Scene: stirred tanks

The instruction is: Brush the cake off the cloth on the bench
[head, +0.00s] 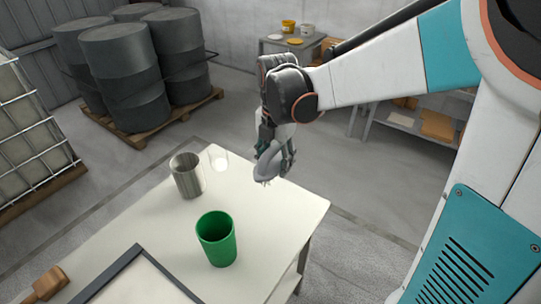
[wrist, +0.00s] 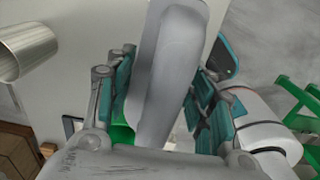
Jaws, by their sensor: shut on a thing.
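The bench (head: 290,207) has a pale top. A dark-edged frame (head: 135,254) lies at its near edge, cut off by the picture; a pale sheet inside it (head: 140,284) may be the cloth. I cannot make out any cake on it. A brown wooden tool (head: 46,284), perhaps the brush, lies left of the frame. My gripper (head: 274,150) is over the bench's far right corner, shut on a smooth grey elongated thing (head: 267,168). In the wrist view this grey thing (wrist: 170,75) stands between the fingers (wrist: 160,95); I cannot tell what tool it is.
Dark drums (head: 120,70) on a pallet and a caged tank (head: 28,125) stand behind left. Shelving (head: 425,125) stands behind right.

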